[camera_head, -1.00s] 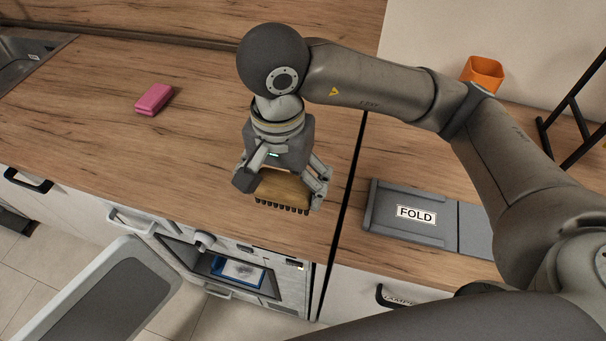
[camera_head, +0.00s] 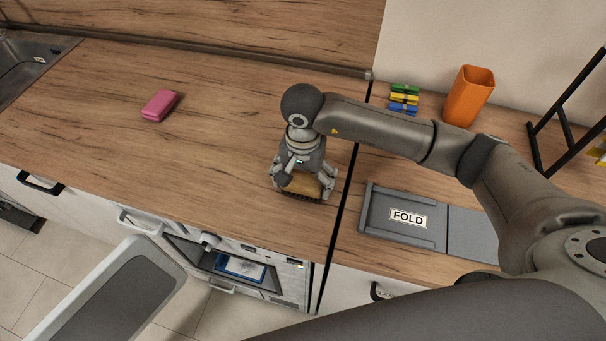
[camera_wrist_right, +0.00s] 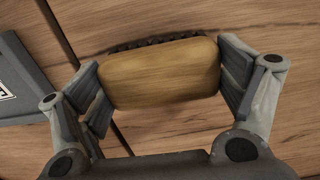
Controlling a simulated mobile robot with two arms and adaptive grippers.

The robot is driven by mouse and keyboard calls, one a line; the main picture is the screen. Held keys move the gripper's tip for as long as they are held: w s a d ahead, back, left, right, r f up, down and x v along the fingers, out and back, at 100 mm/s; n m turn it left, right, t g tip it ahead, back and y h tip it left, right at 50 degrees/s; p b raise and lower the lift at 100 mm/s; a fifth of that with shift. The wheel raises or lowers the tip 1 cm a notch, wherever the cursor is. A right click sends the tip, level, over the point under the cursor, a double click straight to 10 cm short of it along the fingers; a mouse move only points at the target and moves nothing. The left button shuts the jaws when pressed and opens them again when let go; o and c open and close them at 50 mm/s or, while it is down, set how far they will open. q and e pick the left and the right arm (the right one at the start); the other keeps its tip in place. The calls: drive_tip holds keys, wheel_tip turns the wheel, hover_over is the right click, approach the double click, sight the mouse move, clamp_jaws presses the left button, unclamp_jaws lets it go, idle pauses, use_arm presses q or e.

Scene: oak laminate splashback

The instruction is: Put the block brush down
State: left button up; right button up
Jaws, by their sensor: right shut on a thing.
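The block brush (camera_head: 304,185) has a tan wooden back and dark bristles. My right gripper (camera_head: 303,183) is shut on it, with the bristles facing down at or just above the wooden worktop (camera_head: 220,150); I cannot tell whether they touch. In the right wrist view the brush's wooden back (camera_wrist_right: 160,73) sits between the two fingers of the right gripper (camera_wrist_right: 162,80), and dark bristles show along its far edge. My left gripper is not in view.
A pink block (camera_head: 160,105) lies left on the worktop. A grey board marked FOLD (camera_head: 375,222) lies right of the dark seam. An orange cup (camera_head: 467,97), coloured clips (camera_head: 404,98) and a black frame (camera_head: 550,140) stand behind. An open appliance (camera_head: 225,268) is below the front edge.

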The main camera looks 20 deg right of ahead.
sight(302, 179)
drive_tip(key=shift+f, duration=0.1)
drive_tip(key=shift+f, duration=0.1)
drive_tip(key=o, duration=0.7)
drive_tip(key=shift+w+r, duration=0.1)
drive_tip(key=shift+r, duration=0.25)
drive_tip(key=shift+r+b, duration=1.9)
drive_tip(key=shift+r, duration=3.95)
